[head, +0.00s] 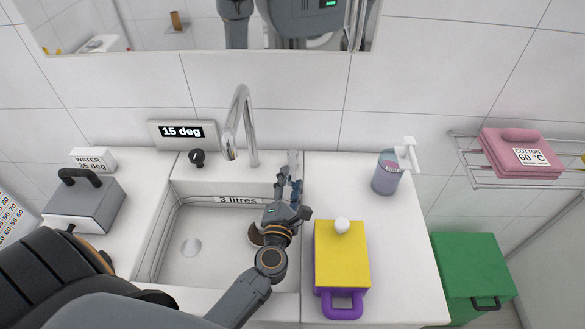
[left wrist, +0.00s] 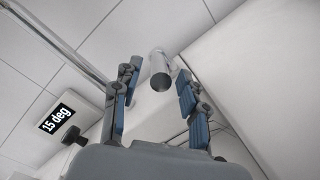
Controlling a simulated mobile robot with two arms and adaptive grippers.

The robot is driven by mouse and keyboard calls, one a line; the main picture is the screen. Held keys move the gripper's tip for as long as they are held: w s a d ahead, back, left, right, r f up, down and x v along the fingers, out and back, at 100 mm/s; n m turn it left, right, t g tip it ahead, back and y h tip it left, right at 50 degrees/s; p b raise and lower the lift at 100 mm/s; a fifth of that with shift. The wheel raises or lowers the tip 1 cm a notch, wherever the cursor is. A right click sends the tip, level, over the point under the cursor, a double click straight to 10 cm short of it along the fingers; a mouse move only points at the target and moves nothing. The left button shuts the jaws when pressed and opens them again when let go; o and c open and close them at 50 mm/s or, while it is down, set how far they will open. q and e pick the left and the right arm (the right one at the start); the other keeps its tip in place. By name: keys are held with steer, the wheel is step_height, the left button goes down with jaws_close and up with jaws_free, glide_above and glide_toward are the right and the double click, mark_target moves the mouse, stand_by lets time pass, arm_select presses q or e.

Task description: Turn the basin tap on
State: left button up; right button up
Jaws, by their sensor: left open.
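The basin tap has a tall curved chrome spout (head: 242,115) behind the white basin (head: 160,225). A short chrome cylinder (head: 292,160) stands to the right of the spout; it looks like the tap's handle. My left gripper (head: 289,182) is at this cylinder, over the basin's right rear edge. In the left wrist view the cylinder (left wrist: 160,75) shows between the spread fingertips of my left gripper (left wrist: 158,90), with gaps on both sides. The spout's tube crosses the upper left there. No water shows from the spout. My right gripper is not in view.
A display reading "15 deg" (head: 181,132) and a black knob (head: 197,157) are left of the spout. A yellow-topped purple box (head: 341,260), a soap dispenser (head: 386,178) and a grey box (head: 85,205) flank the basin. A mirror (head: 150,25) hangs above.

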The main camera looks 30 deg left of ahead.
mark_target(296, 156)
arm_select(q)
steer(key=shift+x, duration=1.75)
jaws_close()
